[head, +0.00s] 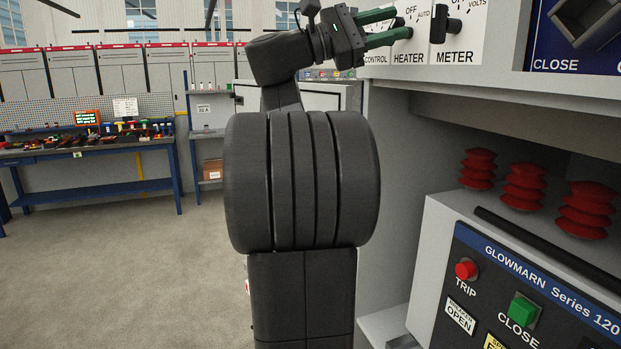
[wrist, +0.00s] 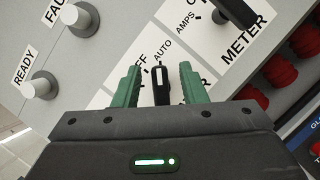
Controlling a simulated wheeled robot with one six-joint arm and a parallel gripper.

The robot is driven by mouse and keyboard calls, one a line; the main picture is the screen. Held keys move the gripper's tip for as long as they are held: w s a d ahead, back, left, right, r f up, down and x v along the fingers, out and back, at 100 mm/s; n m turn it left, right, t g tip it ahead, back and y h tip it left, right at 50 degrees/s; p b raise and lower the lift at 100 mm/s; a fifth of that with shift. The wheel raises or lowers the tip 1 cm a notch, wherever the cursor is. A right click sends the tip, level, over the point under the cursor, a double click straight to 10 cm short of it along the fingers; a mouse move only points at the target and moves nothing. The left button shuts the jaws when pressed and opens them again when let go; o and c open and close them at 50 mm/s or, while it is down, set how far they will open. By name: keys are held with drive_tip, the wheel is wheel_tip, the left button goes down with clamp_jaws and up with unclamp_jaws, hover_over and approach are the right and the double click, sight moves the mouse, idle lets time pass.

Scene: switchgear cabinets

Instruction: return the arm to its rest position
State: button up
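My gripper (head: 396,24) is raised at the top of the head view, close to the cabinet panel by the HEATER label. Its two green fingers also show in the wrist view (wrist: 160,76), spread apart. A black selector knob (wrist: 162,88) with a white mark stands between them, with a visible gap on each side, so the gripper is open and holds nothing. The knob lies by the OFF and AUTO lettering. In the head view the fingers hide most of it. My dark arm fills the middle of the head view.
The METER knob (head: 439,24) is just right of my gripper. The cabinet (head: 391,200) stands close at right, with red insulators (head: 524,186) and a breaker front with a red TRIP button (head: 467,269) and green CLOSE button (head: 523,309). Open floor and a workbench (head: 98,150) are left.

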drive_tip(key=shift+x, duration=1)
drive_tip(key=shift+d+r+n, duration=0.1)
drive_tip(key=shift+d+n, duration=0.2)
drive_tip(key=n, duration=0.1)
drive_tip(key=n+t, duration=0.2)
drive_tip(key=n, duration=0.1)
drive_tip(key=shift+w+a+r+h, duration=0.2)
drive_tip(key=shift+a+r+h, duration=0.05)
drive_tip(key=shift+h, duration=0.15)
drive_tip(key=shift+w+n+t+p, duration=0.2)
drive_tip(key=shift+n+t, duration=0.5)
drive_tip(key=shift+n, duration=0.5)
drive_tip(key=shift+w+n+t+p, duration=0.1)
drive_tip(key=shift+n+t+p, duration=0.2)
drive_tip(key=shift+n+t, duration=0.65)
drive_tip(key=shift+a+n, duration=0.2)
drive_tip(key=shift+n, duration=0.15)
